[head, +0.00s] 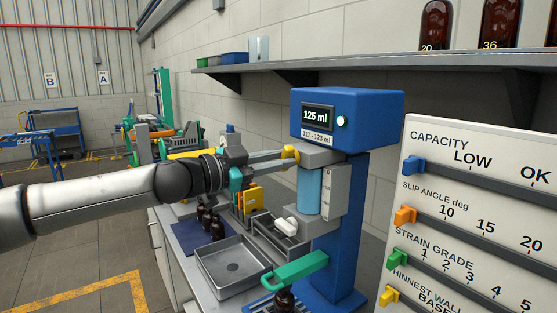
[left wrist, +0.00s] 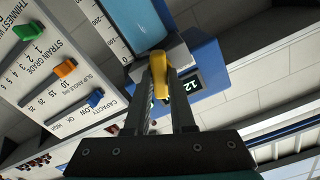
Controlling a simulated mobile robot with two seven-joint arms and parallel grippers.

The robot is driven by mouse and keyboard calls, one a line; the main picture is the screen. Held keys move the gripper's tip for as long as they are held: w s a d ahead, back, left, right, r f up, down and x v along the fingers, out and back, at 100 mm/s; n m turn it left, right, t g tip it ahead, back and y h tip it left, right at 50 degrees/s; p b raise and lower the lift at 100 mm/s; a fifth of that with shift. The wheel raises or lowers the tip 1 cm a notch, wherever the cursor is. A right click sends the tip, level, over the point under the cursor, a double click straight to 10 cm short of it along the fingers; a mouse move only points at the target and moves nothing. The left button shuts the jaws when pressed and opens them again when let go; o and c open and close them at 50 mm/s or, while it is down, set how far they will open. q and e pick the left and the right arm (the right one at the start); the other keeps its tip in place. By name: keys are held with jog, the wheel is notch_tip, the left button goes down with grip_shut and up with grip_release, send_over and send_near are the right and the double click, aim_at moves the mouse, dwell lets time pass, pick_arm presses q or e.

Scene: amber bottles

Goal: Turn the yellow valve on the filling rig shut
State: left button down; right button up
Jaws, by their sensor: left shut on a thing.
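The filling rig (head: 345,109) is a blue column with a grey block, a pale blue cylinder (head: 310,190) and a display reading 125 ml beside a lit green lamp. The yellow valve (head: 290,152) sticks out from the left of the grey block. My left gripper (head: 284,160) reaches it from the left and is shut on it. In the left wrist view the yellow valve handle (left wrist: 159,62) stands between the fingertips of my left gripper (left wrist: 158,75). A dark bottle (head: 285,299) stands under a green lever at the rig's foot. My right gripper is out of view.
A metal tray (head: 210,258) and several small amber bottles (head: 211,222) on a dark blue mat are on the bench below my left arm. A board with coloured sliders (head: 475,200) stands close on the right. A shelf (head: 350,68) runs along the wall above.

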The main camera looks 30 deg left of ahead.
pick_arm(q)
jog(key=m, duration=1.3)
jog(key=shift+f+b, duration=0.1)
jog(key=shift+b, duration=0.25)
jog(key=c, duration=0.8)
grip_release()
jog(key=shift+o, duration=0.2)
jog(key=b+v, duration=1.3)
jog(key=v, duration=0.2)
jog(key=shift+b, duration=0.35)
